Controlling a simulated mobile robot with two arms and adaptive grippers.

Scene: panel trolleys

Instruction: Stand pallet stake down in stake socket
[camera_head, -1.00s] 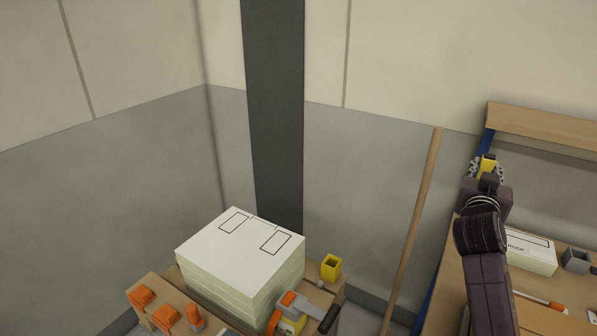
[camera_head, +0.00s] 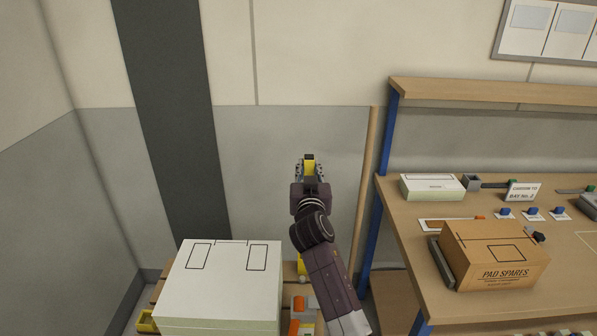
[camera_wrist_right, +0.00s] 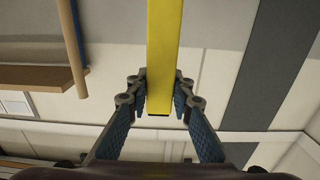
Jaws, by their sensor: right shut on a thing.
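The yellow pallet stake (camera_wrist_right: 165,50) is between the fingers of my right gripper (camera_head: 311,170). In the right wrist view, that gripper (camera_wrist_right: 160,95) is shut on the stake near one end. That view is upside down, and the stake's long part runs down towards the floor. In the head view only the stake's top (camera_head: 310,165) shows clearly; my arm hides most of it. A yellow piece (camera_head: 302,264) shows beside my forearm at the trolley's back right; I cannot tell whether it is socket or stake. Another yellow socket (camera_head: 147,322) sits at the trolley's left. My left gripper is not in view.
A white panel stack (camera_head: 218,285) lies on the trolley. A wooden pole (camera_head: 366,185) leans on the wall behind. The workbench (camera_head: 400,215) on the right holds a PAD SPARES carton (camera_head: 495,262) and small parts. A dark pillar (camera_head: 175,130) stands at the back left.

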